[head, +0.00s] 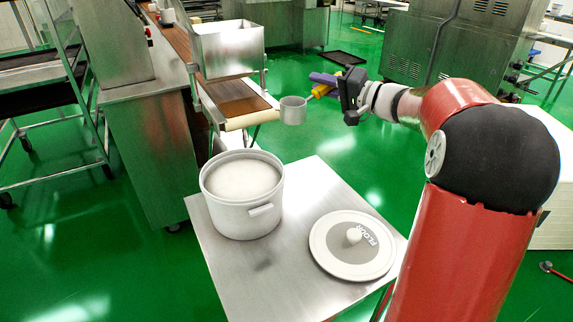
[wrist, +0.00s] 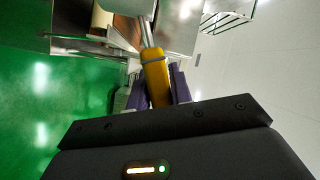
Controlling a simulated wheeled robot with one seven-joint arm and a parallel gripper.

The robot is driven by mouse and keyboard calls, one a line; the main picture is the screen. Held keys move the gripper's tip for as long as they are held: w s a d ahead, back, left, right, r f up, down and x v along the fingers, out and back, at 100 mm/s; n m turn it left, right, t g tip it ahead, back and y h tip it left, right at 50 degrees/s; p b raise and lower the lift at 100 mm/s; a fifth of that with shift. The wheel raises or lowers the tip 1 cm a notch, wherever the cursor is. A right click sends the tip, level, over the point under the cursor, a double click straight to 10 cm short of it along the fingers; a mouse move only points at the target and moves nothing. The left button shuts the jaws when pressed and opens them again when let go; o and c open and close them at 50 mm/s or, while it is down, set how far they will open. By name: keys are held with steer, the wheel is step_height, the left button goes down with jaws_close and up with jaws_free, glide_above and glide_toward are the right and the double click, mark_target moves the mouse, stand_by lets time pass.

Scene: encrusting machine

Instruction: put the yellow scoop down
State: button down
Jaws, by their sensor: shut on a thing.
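The scoop has a grey-white cup (head: 293,110) and a yellow handle (head: 322,91). My gripper (head: 327,84), with purple fingers, is shut on the yellow handle and holds the scoop in the air, above and to the right of the flour pot. In the wrist view the yellow handle (wrist: 155,80) lies between the purple fingers, with its metal shaft leading up to the cup at the top edge. Whether the cup holds anything cannot be seen.
A white pot (head: 243,218) filled with white flour stands on a steel table (head: 245,280). A round lid (head: 330,255) marked FLOUR lies on its right. Bare tabletop shows in front of the pot. The machine's hopper (head: 228,55) and conveyor stand behind the pot.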

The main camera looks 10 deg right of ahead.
step_height(320, 180, down, 18)
steer(key=b, duration=0.2)
steer(key=shift+d+f+b, duration=0.1)
steer(key=shift+f+b, duration=0.05)
steer(key=shift+b, duration=0.25)
steer(key=shift+f, duration=0.1)
steer(key=c, duration=1.3)
jaws_free()
steer(key=shift+f, duration=0.1)
steer(key=shift+o, duration=0.2)
